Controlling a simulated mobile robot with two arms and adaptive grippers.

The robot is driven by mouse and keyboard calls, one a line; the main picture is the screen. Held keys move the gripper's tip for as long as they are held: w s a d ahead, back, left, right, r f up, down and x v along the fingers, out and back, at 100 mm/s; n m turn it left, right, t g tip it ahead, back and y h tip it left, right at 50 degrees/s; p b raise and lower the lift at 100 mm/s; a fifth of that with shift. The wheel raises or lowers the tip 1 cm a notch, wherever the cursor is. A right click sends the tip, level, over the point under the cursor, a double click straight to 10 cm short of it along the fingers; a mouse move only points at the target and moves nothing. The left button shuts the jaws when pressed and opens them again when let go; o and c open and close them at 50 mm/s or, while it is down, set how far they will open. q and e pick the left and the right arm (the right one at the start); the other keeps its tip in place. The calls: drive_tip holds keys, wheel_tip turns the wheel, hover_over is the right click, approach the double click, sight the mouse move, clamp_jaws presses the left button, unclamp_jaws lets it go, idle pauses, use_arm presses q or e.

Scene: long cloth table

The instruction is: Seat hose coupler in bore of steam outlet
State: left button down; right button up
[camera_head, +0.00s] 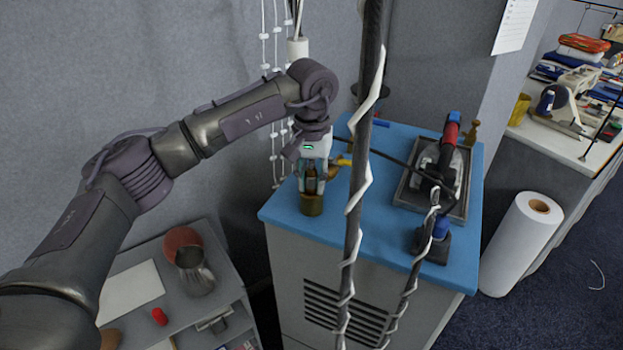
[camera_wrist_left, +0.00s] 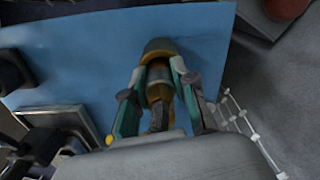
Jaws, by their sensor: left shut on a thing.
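The steam outlet (camera_head: 312,206) appears as a short brass cylinder at the near left edge of the blue cabinet top. My left gripper (camera_head: 311,190) points down over it, shut on the hose coupler (camera_head: 311,176), a dark brass piece between the fingers. In the left wrist view the coupler (camera_wrist_left: 158,88) sits between the teal-sided fingers (camera_wrist_left: 158,72). Its far end meets the rounded brass outlet (camera_wrist_left: 160,47), in line with it. The bore is hidden, so I cannot tell how deep the coupler sits. My right gripper is not in view.
The blue top (camera_head: 385,225) carries an iron on a tray (camera_head: 463,205) to the right. A dark pole with a spiral white wrap (camera_head: 352,235) crosses in front. A grey shelf (camera_head: 215,265) stands lower left, a white roll (camera_head: 518,245) at right.

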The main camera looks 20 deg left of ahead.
use_arm(q)
drive_tip(key=shift+f, duration=0.15)
drive_tip(key=c, duration=0.8)
unclamp_jaws()
drive_tip(key=shift+r, duration=0.35)
wheel_tip(320, 180, up, 11)
drive_tip(key=shift+r, duration=0.2)
